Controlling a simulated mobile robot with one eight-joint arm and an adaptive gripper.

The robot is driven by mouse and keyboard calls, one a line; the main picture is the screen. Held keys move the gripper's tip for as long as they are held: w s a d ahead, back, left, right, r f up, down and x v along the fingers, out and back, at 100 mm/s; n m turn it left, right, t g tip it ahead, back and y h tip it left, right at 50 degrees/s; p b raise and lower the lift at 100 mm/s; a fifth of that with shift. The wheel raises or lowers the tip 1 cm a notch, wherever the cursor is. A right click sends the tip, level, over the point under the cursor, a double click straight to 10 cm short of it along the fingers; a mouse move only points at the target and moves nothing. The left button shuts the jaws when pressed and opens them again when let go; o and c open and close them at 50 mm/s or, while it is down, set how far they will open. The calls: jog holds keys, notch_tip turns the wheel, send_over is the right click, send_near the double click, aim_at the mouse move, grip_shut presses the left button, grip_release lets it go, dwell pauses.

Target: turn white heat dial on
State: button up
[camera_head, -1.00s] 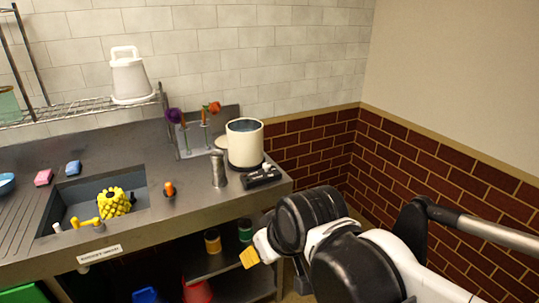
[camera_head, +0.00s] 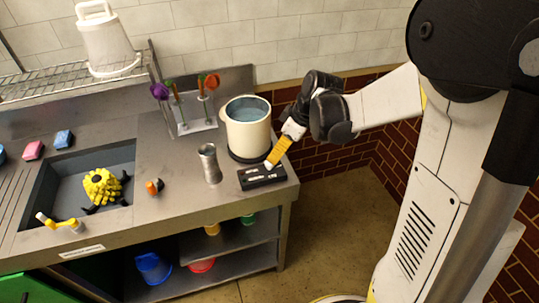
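A black control box (camera_head: 252,182) lies at the right front corner of the steel counter, just in front of a cream pot. Small pale parts show on its top, but I cannot tell which is the white heat dial or how it is turned. My gripper (camera_head: 270,164) reaches in from the right and points down, with its yellow finger tip at or just above the back of the box. I cannot tell whether it touches. Only one yellow finger shows clearly, so its opening is unclear. The gripper hides part of the box's back edge.
The cream pot (camera_head: 247,133) with bluish liquid stands on a dark base close to my gripper. A metal cylinder (camera_head: 209,163) stands left of the box. A flower rack (camera_head: 190,127) is behind. The sink (camera_head: 62,180) is at left. Open floor (camera_head: 335,235) lies right of the counter.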

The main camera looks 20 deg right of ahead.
aim_at(270, 165)
jog(key=b+x, duration=0.2)
jog(key=x, duration=0.5)
jog(key=shift+w+f, duration=0.15)
jog(key=shift+f, duration=0.1)
grip_shut()
